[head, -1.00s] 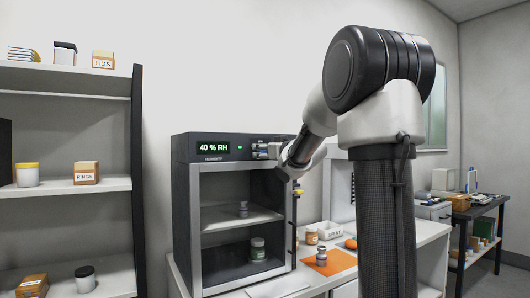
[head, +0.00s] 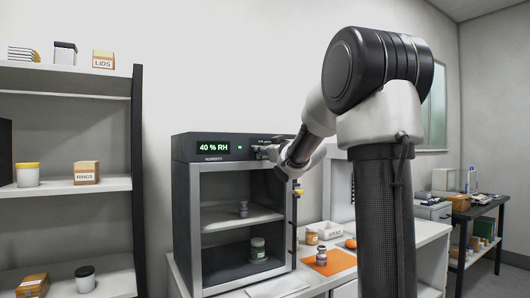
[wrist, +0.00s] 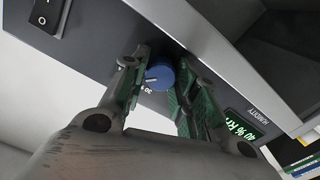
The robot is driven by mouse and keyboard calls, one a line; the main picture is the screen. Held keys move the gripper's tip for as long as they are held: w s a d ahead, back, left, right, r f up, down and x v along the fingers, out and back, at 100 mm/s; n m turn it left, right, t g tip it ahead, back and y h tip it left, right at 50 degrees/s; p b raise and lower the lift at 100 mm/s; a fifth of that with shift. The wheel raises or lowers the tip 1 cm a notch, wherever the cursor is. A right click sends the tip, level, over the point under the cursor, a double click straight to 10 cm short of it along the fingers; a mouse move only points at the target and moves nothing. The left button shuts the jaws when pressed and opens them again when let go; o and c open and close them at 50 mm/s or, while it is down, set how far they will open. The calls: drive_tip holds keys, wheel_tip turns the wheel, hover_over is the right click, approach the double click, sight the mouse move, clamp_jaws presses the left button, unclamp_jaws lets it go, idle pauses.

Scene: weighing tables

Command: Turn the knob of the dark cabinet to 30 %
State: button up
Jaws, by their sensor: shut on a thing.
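The dark cabinet (head: 181,215) stands on the white bench, its green display (head: 213,148) reading 40 % RH. Its blue knob (wrist: 158,78) sits on the top panel, with a pale pointer line and a printed "30" beside it in the wrist view. My gripper (head: 262,152) is at the right part of that panel. In the wrist view my gripper (wrist: 162,73) has a finger on each side of the knob and is shut on it. In the head view the gripper hides the knob.
A black rocker switch (wrist: 48,14) is on the panel near the knob. Inside the cabinet are a small vial (head: 243,209) and a green-labelled jar (head: 258,250). An orange mat (head: 341,262) with a vial lies to the right. A shelf (head: 60,187) stands at left.

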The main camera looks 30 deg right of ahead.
drive_tip(key=o, duration=1)
drive_tip(key=shift+s, duration=0.1)
drive_tip(key=s, duration=1.1)
drive_tip(key=shift+s+d, duration=0.2)
drive_tip(key=shift+s, duration=0.2)
